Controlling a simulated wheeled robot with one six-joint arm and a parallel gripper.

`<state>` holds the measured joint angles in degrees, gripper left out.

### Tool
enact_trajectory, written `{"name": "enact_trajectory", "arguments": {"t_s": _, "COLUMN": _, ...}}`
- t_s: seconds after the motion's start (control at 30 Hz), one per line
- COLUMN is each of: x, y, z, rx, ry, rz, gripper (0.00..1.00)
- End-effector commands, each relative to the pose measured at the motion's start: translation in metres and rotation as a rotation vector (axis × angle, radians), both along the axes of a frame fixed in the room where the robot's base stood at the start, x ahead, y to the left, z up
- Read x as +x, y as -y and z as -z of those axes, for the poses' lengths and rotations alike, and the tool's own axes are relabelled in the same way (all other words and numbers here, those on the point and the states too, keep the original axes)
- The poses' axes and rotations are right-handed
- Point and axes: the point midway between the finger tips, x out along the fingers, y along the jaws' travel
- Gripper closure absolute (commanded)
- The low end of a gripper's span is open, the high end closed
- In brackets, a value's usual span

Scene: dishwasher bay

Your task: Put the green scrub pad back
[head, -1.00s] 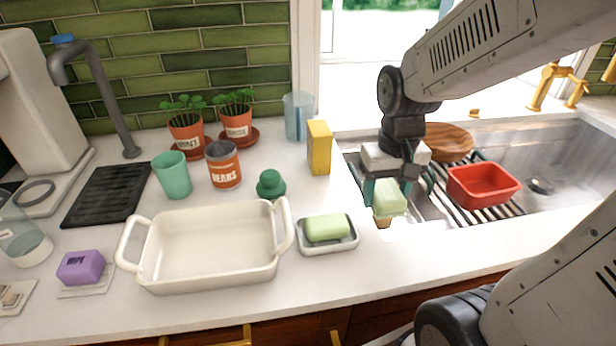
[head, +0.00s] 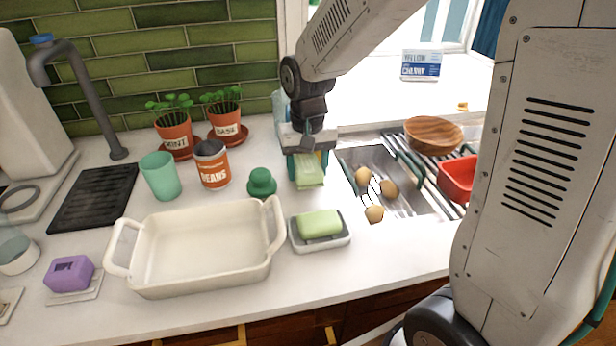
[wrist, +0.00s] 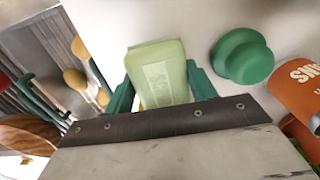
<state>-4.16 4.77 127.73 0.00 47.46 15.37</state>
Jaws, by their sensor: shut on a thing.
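My gripper (head: 307,170) is shut on a pale green block, which I take to be the green scrub pad (head: 311,180). In the wrist view the pad (wrist: 160,72) sits between the teal fingers, with a faint mark on its face. It is over the counter left of the sink; I cannot tell whether it touches anything. A similar green bar (head: 320,223) lies on a grey-white dish (head: 321,244), in front of my gripper and apart from it.
A green hat-shaped object (head: 262,183), a beans can (head: 213,168) and a teal cup (head: 160,178) stand left of my gripper. A white baking dish (head: 125,235) is front left. The sink (head: 408,203) at right holds several brown potato-like things.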

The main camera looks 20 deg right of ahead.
Motion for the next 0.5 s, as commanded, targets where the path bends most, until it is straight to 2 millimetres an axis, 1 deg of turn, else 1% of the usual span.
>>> {"name": "enact_trajectory", "arguments": {"t_s": 0.1, "x": -0.001, "y": 0.000, "z": 0.018, "rx": 0.000, "ry": -0.005, "rz": 0.000, "gripper": 0.62}}
{"name": "enact_trajectory", "arguments": {"t_s": 0.2, "x": -0.001, "y": 0.000, "z": 0.029, "rx": 0.000, "ry": -0.004, "rz": 0.000, "gripper": 0.62}}
{"name": "enact_trajectory", "arguments": {"t_s": 0.5, "x": -0.001, "y": 0.001, "z": 0.031, "rx": 0.000, "ry": -0.001, "rz": 0.001, "gripper": 0.62}}
